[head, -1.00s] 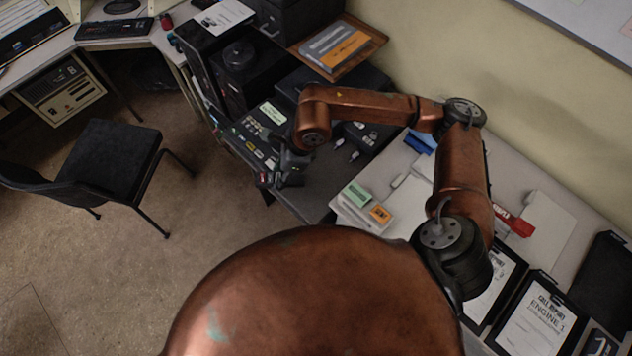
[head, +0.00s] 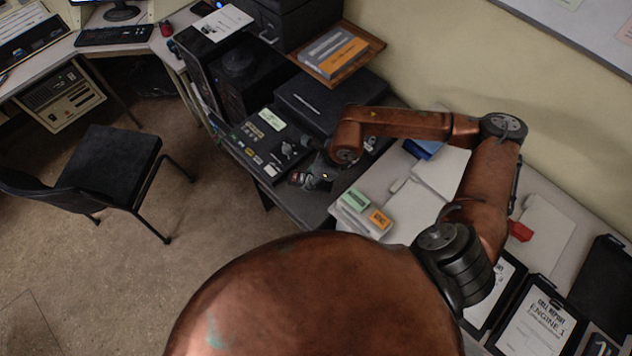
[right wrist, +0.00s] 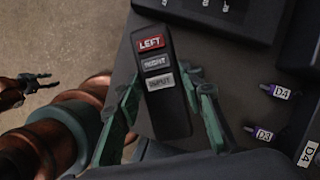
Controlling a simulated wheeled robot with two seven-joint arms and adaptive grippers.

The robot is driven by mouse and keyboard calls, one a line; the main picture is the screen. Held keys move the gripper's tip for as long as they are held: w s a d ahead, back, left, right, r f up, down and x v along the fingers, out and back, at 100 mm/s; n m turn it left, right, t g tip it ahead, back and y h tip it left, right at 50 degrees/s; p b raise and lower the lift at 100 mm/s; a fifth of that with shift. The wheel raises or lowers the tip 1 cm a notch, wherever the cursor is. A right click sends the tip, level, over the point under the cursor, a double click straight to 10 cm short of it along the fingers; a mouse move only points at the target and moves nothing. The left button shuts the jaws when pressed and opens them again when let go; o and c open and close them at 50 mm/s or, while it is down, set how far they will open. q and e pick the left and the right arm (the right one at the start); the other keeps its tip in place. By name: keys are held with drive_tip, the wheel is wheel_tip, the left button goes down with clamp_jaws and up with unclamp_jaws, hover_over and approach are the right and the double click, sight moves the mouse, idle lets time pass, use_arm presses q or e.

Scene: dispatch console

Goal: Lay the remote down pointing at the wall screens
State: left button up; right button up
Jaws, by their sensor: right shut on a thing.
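The remote (right wrist: 171,108) is black, with a red LEFT button and grey RIGHT and INPUT buttons. In the right wrist view it lies between the green fingers of my right gripper (right wrist: 163,98), which is shut on it. In the head view my right gripper (head: 312,178) is over the dark desk, at the front right of the button panel. The remote shows there only as a small dark piece with red (head: 297,179). I cannot tell whether it touches the desk. My left gripper (right wrist: 28,84) shows small at the left of the right wrist view; its opening is unclear. No wall screens show.
The button panel (head: 262,143) lies behind the gripper. A light tray (head: 362,216) with green and orange labels stands to the right. Some dark desktop (head: 303,207) is bare.

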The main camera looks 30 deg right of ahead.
drive_tip(key=shift+d+f, duration=1)
drive_tip(key=shift+f, duration=1.8)
drive_tip(key=o, duration=1.2)
drive_tip(key=v, duration=1.2)
drive_tip(key=shift+w+r, duration=0.1)
